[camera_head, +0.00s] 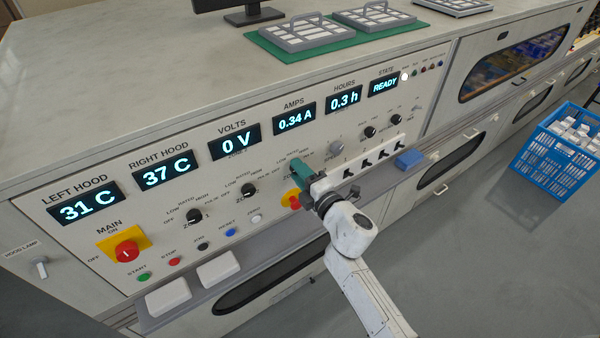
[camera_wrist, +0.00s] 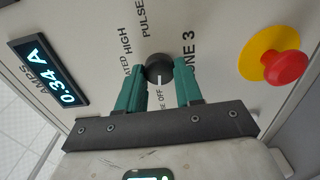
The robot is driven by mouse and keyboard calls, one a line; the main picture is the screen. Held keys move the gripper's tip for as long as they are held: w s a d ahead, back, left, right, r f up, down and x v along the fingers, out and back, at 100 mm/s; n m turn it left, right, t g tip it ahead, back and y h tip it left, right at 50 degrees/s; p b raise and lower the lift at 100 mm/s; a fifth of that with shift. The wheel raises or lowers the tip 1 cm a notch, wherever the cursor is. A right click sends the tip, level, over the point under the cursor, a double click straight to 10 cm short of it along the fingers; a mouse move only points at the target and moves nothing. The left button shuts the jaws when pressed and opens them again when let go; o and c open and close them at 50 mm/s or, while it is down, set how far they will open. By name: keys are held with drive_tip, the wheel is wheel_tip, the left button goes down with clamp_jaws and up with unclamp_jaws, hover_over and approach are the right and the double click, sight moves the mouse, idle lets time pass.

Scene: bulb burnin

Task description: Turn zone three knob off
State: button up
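The zone three knob (camera_wrist: 158,67) is a round black knob with a white pointer mark, beside the "ZONE 3" lettering in the wrist view. The mark points down in that view, roughly toward the OFF lettering. My gripper's (camera_wrist: 160,77) two teal fingers stand one on each side of the knob, very close to it. I cannot tell whether they press on it. In the head view my gripper (camera_head: 302,170) is at the panel and hides the knob.
A red emergency button on yellow (camera_wrist: 285,65) is close to the right of my gripper in the wrist view. The AMPS display (camera_head: 295,117) reads 0.34 A. Two other zone knobs (camera_head: 194,215) (camera_head: 248,190) sit to the left. A ledge with a blue block (camera_head: 409,159) runs below the panel.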

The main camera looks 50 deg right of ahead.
drive_tip(key=o, duration=0.5)
drive_tip(key=shift+c, duration=0.2)
drive_tip(key=b+v, duration=0.2)
drive_tip(key=v, duration=0.9)
drive_tip(key=shift+w, duration=0.1)
